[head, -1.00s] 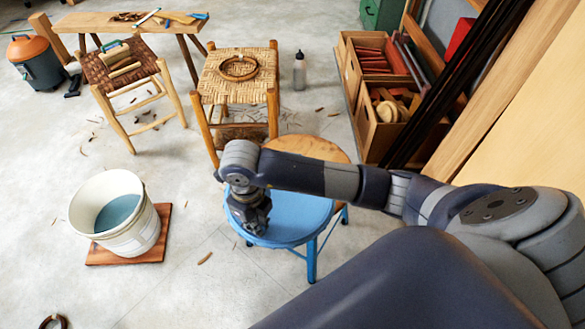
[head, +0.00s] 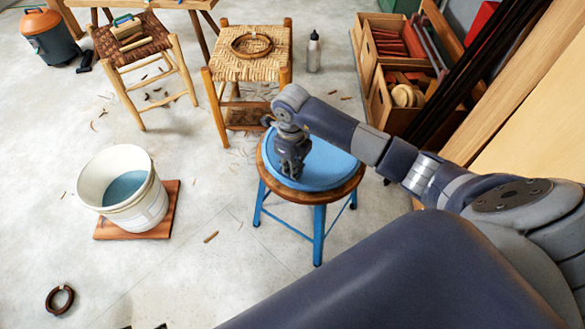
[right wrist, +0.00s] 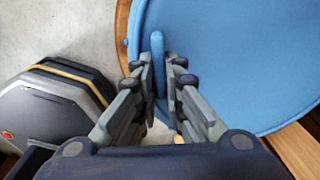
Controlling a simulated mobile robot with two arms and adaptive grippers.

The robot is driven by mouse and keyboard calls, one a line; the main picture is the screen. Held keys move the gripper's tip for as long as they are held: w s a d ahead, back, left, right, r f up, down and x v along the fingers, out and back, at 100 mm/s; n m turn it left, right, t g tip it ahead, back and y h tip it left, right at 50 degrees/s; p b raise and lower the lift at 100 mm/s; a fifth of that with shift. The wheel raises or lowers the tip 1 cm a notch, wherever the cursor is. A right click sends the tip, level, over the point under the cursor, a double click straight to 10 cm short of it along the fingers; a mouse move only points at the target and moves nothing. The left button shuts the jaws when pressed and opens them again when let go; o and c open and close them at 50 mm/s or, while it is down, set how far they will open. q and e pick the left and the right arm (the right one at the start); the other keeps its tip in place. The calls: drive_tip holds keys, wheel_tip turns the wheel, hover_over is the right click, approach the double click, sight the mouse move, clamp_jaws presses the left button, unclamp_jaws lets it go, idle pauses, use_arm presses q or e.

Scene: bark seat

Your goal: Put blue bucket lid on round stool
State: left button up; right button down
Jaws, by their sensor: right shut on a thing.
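The blue bucket lid (head: 328,166) is a flat round disc over the seat of the round stool (head: 318,228), which has a wooden seat and blue legs. The wooden rim shows around the lid's near side. My right gripper (head: 292,175) points down over the lid's left part. In the right wrist view, its fingers (right wrist: 162,78) are shut on the raised blue strip of the lid (right wrist: 235,60). Wood shows past the lid's edge there. I cannot tell whether the lid touches the seat. My left gripper is not in view.
A white bucket (head: 140,208) stands on a brown board (head: 165,222) at left. Two woven-seat stools, one holding a coil (head: 252,45), stand behind. Wooden crates (head: 375,85) and leaning planks are at right. A dark ring (head: 60,299) lies front left.

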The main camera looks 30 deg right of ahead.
drive_tip(key=shift+f, duration=0.1)
drive_tip(key=c, duration=2.1)
unclamp_jaws()
drive_tip(key=shift+f, duration=0.2)
drive_tip(key=o, duration=0.4)
drive_tip(key=shift+r, duration=0.1)
